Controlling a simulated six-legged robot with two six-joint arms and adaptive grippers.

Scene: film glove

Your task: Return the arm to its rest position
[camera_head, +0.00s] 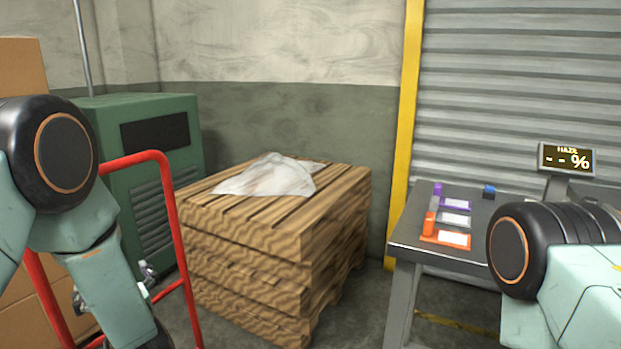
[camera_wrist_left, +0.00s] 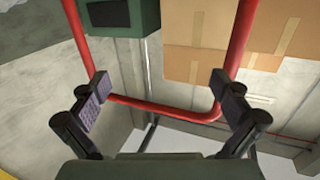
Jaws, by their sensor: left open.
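My left arm (camera_head: 95,260) comes down along the left side of the head view, in front of the red hand-truck frame. In the left wrist view my left gripper (camera_wrist_left: 165,100) is open, with its two dark fingers wide apart and nothing between them. The red tube of the hand truck (camera_wrist_left: 165,108) shows beyond the fingers; I cannot tell how close it is. My right arm (camera_head: 570,265) shows at the lower right of the head view, but its gripper is out of view. A crumpled clear film (camera_head: 268,178) lies on top of the wooden pallet stack, apart from both arms.
The pallet stack (camera_head: 270,260) stands in the middle. The red hand truck (camera_head: 182,250), green cabinet (camera_head: 150,170) and cardboard boxes (camera_head: 20,75) crowd the left. A grey table (camera_head: 410,238) at right holds orange (camera_head: 445,238) and purple (camera_head: 457,203) trays and a haze display (camera_head: 567,159).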

